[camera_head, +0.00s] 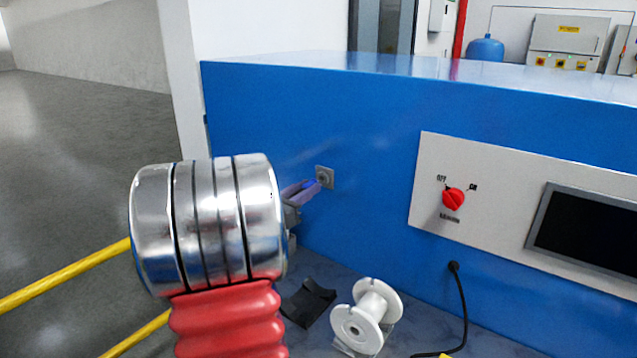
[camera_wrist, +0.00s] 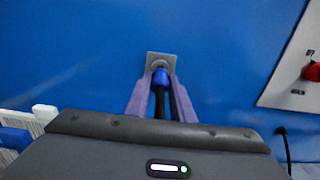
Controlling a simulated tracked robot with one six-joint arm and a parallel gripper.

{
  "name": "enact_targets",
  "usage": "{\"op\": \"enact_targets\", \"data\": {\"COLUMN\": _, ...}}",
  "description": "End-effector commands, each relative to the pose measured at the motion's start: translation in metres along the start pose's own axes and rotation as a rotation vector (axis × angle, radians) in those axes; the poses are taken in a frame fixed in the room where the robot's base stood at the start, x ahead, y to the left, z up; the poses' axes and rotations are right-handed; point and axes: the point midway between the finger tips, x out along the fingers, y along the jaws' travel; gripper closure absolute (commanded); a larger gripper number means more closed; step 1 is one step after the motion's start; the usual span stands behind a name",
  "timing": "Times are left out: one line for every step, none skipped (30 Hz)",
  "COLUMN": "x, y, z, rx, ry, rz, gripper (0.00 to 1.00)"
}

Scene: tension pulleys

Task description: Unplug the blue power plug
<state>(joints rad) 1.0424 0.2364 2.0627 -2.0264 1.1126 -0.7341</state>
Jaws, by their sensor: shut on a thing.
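The blue power plug (camera_wrist: 160,78) shows in the wrist view between my gripper's two fingers, with a black cable or stem running back from it. It sits at the grey socket plate (camera_wrist: 161,62) on the blue cabinet wall. My gripper (camera_wrist: 160,85) is shut on the plug. In the head view my gripper (camera_head: 312,187) reaches to the socket plate (camera_head: 325,177), and the plug is mostly hidden by the fingers. I cannot tell whether the plug is fully seated in the socket.
A white panel with a red knob (camera_head: 453,198) and a dark screen (camera_head: 588,230) is to the right. A white spool (camera_head: 367,316) and a dark piece (camera_head: 308,302) lie below. A black cable (camera_head: 463,305) hangs from the cabinet. Yellow rails (camera_head: 65,276) are at left.

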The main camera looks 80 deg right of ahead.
Motion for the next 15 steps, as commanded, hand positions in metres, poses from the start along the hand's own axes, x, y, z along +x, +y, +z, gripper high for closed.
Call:
{"op": "enact_targets", "data": {"x": -0.002, "y": 0.0, "z": 0.0, "rx": 0.0, "ry": 0.0, "rz": 0.001, "gripper": 1.0}}
{"op": "enact_targets", "data": {"x": -0.003, "y": 0.0, "z": 0.0, "rx": 0.0, "ry": 0.0, "rz": 0.001, "gripper": 1.0}}
{"op": "enact_targets", "data": {"x": -0.004, "y": 0.0, "z": 0.0, "rx": 0.0, "ry": 0.0, "rz": 0.001, "gripper": 1.0}}
{"op": "enact_targets", "data": {"x": -0.004, "y": 0.0, "z": 0.0, "rx": 0.0, "ry": 0.0, "rz": 0.001, "gripper": 1.0}}
{"op": "enact_targets", "data": {"x": -0.005, "y": 0.001, "z": 0.0, "rx": 0.0, "ry": 0.0, "rz": 0.001, "gripper": 1.0}}
{"op": "enact_targets", "data": {"x": -0.006, "y": 0.001, "z": 0.0, "rx": 0.0, "ry": 0.0, "rz": 0.002, "gripper": 1.0}}
{"op": "enact_targets", "data": {"x": -0.007, "y": 0.001, "z": 0.0, "rx": 0.0, "ry": 0.0, "rz": 0.002, "gripper": 1.0}}
{"op": "enact_targets", "data": {"x": -0.008, "y": 0.001, "z": 0.0, "rx": 0.0, "ry": 0.0, "rz": 0.002, "gripper": 1.0}}
{"op": "enact_targets", "data": {"x": -0.009, "y": 0.001, "z": 0.0, "rx": 0.0, "ry": 0.0, "rz": 0.002, "gripper": 1.0}}
{"op": "enact_targets", "data": {"x": -0.01, "y": 0.001, "z": 0.0, "rx": 0.0, "ry": 0.0, "rz": 0.002, "gripper": 1.0}}
{"op": "enact_targets", "data": {"x": -0.011, "y": 0.001, "z": 0.0, "rx": 0.0, "ry": 0.0, "rz": 0.002, "gripper": 1.0}}
{"op": "enact_targets", "data": {"x": -0.012, "y": 0.001, "z": 0.0, "rx": 0.0, "ry": 0.0, "rz": 0.002, "gripper": 1.0}}
{"op": "enact_targets", "data": {"x": -0.013, "y": 0.001, "z": 0.0, "rx": 0.0, "ry": 0.0, "rz": 0.002, "gripper": 1.0}}
{"op": "enact_targets", "data": {"x": -0.014, "y": 0.001, "z": 0.0, "rx": 0.0, "ry": 0.0, "rz": 0.002, "gripper": 1.0}}
{"op": "enact_targets", "data": {"x": -0.015, "y": 0.001, "z": 0.0, "rx": 0.0, "ry": 0.0, "rz": 0.001, "gripper": 1.0}}
